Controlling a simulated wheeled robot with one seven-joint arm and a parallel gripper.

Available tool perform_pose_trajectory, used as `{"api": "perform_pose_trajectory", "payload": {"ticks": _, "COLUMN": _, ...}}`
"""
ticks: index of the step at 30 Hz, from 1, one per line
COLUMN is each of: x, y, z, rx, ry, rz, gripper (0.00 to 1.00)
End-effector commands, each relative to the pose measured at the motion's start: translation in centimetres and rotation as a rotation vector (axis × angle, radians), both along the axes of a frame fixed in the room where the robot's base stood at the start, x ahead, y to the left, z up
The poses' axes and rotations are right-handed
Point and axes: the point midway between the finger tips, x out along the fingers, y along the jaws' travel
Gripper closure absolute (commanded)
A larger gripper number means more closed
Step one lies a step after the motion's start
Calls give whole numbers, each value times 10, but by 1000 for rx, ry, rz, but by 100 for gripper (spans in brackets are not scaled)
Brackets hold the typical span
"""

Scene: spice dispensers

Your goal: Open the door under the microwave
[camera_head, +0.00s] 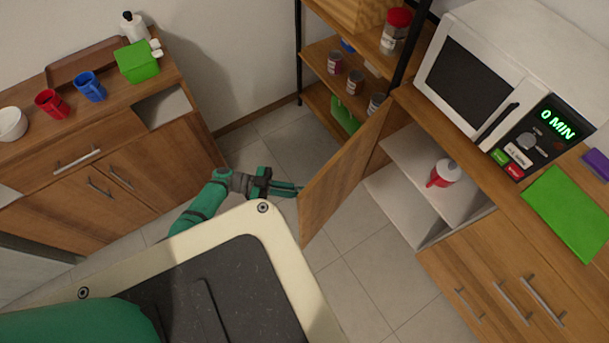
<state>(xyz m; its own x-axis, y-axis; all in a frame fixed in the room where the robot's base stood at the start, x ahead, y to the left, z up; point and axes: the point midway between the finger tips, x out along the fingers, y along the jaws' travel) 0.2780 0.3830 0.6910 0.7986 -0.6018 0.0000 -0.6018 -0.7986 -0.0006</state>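The wooden door (338,178) under the white microwave (487,70) stands swung well out from its cabinet. The cabinet's white inside and shelf (408,157) show, with a red and white bottle (443,173) on the shelf. My gripper (298,189) is at the door's outer side, near its free edge, with its fingers pointing right toward the door. Whether the fingertips touch the door cannot be told. The fingers are small here, and I cannot tell whether they are apart or closed. The door's handle is not visible.
A shelf rack (325,47) with several jars stands behind the door. A wooden cabinet (110,190) stands at left, with cups and a green box (137,62) on top. Drawers (520,285) lie right of the open cabinet. Tiled floor (365,275) is clear in front.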

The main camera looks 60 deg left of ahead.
Motion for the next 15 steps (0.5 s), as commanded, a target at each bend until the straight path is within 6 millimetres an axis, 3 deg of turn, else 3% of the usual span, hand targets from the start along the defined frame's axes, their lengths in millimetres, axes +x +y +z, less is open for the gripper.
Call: {"api": "perform_pose_trajectory", "payload": {"ticks": 15, "x": -10, "y": 24, "z": -3, "rx": -1, "ry": 9, "rz": -5, "gripper": 100}}
